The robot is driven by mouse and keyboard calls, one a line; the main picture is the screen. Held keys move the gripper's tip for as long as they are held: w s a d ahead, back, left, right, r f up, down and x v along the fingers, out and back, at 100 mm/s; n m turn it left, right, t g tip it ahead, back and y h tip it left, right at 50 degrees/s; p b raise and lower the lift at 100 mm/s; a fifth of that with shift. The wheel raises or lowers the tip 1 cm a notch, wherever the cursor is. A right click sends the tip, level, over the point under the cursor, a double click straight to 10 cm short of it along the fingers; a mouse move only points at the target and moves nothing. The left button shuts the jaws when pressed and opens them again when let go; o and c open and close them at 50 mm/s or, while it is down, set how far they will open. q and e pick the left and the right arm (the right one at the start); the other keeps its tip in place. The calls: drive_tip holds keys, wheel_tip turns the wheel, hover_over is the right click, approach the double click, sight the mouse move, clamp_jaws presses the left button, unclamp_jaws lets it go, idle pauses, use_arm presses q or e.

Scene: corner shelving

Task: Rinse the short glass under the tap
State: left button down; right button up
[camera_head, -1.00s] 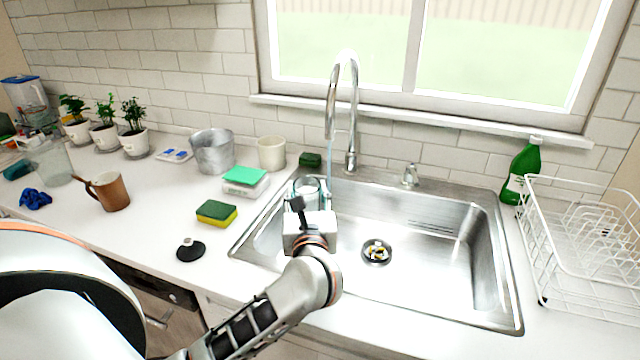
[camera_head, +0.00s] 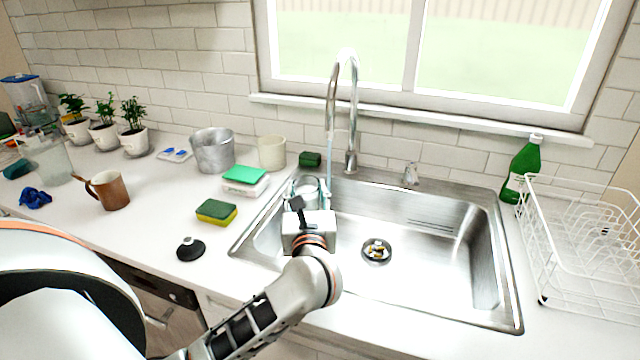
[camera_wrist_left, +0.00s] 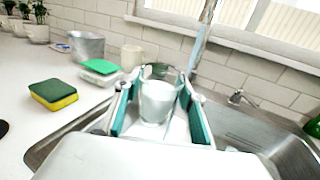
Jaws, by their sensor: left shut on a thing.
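The short glass (camera_head: 307,186) is clear and sits between the fingers of my left gripper (camera_head: 306,193), above the left side of the sink (camera_head: 420,285). In the left wrist view the glass (camera_wrist_left: 158,98) is upright between the two teal-padded fingers, and its lower part looks whitish. My left gripper is shut on it. The chrome tap (camera_head: 350,110) arches over the sink's back edge. A thin stream of water (camera_head: 329,160) falls from its spout, just right of and behind the glass. I cannot tell whether the stream enters the glass. My right gripper is not in view.
A white dish rack (camera_head: 575,250) and a green bottle (camera_head: 523,168) stand right of the sink. A sponge (camera_head: 216,211), a metal pot (camera_head: 212,150), a cream cup (camera_head: 271,153) and a brown mug (camera_head: 108,190) stand on the left counter. The basin's right half is clear around the drain (camera_head: 376,251).

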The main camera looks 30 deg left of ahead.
sight(299, 193)
use_arm(q)
drive_tip(key=shift+r, duration=0.1)
drive_tip(key=shift+s+d+r+p, duration=0.1)
drive_tip(key=shift+s+r+p, duration=1.2)
drive_tip(key=shift+s, duration=0.2)
drive_tip(key=shift+s+r+p, duration=0.55)
drive_tip(key=shift+s+p, duration=0.05)
drive_tip(key=shift+s, duration=0.15)
drive_tip(key=shift+s+r, duration=0.1)
drive_tip(key=shift+s, duration=0.15)
